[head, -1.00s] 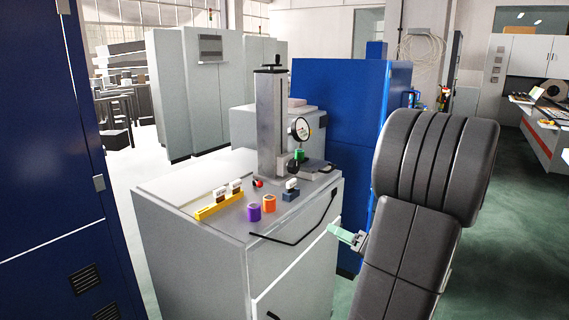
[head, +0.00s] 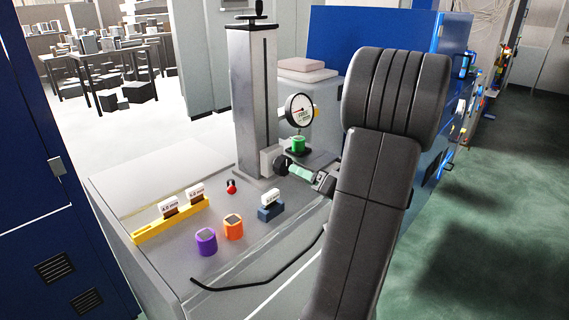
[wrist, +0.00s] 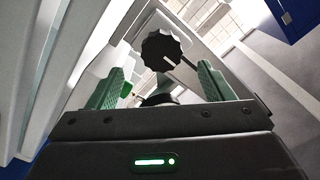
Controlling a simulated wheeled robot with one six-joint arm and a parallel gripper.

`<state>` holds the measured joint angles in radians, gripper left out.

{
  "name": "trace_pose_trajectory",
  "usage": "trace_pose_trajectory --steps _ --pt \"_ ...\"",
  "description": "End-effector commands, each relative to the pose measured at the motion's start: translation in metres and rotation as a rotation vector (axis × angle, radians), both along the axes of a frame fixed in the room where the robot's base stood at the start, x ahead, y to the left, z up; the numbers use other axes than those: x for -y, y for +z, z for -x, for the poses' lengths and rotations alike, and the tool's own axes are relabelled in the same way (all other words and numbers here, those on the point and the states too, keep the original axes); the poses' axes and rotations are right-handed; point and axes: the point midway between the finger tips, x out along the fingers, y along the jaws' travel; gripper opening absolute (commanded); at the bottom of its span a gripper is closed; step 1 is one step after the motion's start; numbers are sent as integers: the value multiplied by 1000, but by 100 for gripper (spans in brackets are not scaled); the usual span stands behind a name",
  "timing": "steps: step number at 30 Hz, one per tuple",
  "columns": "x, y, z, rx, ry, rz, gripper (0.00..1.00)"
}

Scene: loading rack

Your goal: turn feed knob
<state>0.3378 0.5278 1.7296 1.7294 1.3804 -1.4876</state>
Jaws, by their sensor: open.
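The black feed knob (head: 282,165) sits on the lower front of the grey gauge stand (head: 256,100). My gripper (head: 301,173) is beside it, green fingertips pointing at it from the right. In the wrist view the knob (wrist: 163,50) is a dark lobed disc with a pale line on its face. It lies ahead of the open fingers (wrist: 161,78), between and beyond their tips, with nothing held. In the head view the fingertips look very near the knob; contact cannot be told.
A dial gauge (head: 299,111) stands over a green cylinder (head: 299,144). A purple cylinder (head: 206,242), an orange one (head: 233,227), a yellow rack (head: 170,220) with labelled blocks, a blue holder (head: 270,212) and a small red object (head: 231,186) are on the cabinet top (head: 130,190).

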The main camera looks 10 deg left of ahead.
Motion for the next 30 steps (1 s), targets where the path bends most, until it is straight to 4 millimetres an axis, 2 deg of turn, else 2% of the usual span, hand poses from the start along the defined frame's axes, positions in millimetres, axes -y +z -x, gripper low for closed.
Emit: trace_pose_trajectory --steps 6,12,16,25,26,30 --pt "-37 3 -24 -2 4 -1 75" --pt "-58 2 -39 -1 1 -1 75" --pt "-65 0 -43 -1 1 -1 75" --pt "-66 0 -44 0 -1 -1 75" --pt "-66 0 -44 0 -1 -1 71" --pt "-66 0 -44 0 -1 -1 43"
